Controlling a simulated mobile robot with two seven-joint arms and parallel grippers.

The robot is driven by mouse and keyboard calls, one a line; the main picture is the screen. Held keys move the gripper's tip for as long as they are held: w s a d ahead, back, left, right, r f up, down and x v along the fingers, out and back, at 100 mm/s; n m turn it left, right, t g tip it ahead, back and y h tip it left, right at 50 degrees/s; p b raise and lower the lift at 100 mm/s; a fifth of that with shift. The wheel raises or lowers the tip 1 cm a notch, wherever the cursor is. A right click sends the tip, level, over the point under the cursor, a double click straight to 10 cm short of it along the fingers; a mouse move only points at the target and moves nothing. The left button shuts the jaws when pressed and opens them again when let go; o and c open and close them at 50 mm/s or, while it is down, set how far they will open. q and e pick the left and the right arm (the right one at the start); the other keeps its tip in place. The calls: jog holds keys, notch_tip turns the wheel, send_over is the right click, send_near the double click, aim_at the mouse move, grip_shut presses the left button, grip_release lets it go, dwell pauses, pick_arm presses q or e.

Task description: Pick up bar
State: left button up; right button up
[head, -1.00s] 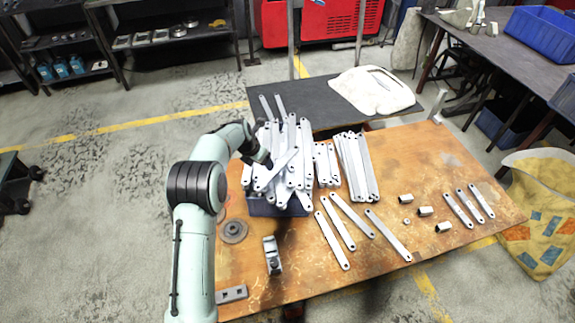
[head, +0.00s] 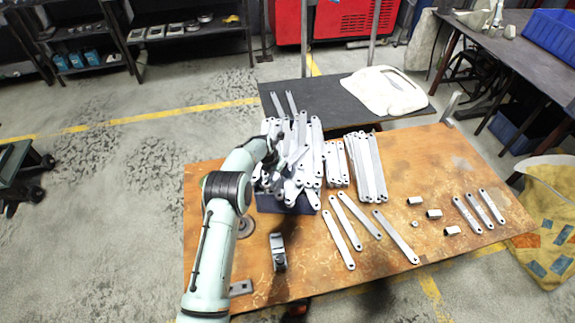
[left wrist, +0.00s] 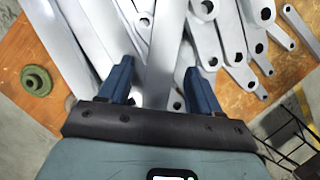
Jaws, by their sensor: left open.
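Many pale grey galvanized bars (head: 303,140) with holed ends stand and lie piled in a dark blue bin (head: 270,204) on the wooden table. My left gripper (head: 270,172) is at the left part of this pile, with its fingers partly hidden among the bars. In the left wrist view my left gripper (left wrist: 158,68) is open. One bar (left wrist: 165,45) runs between its two blue fingers, with gaps showing at the sides. Other bars lie close outside both fingers. My right gripper is not seen.
Bars (head: 368,165) are stacked right of the bin, and several loose bars (head: 342,231) lie in front. A grey clamp-like part (head: 278,252) and a round disc (head: 245,227) lie near my left arm. Short tubes (head: 434,214) lie on the right. The table's front right is clear.

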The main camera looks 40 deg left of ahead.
pick_arm(q)
grip_shut()
jog(key=shift+r, duration=0.1)
jog(key=shift+r, duration=0.1)
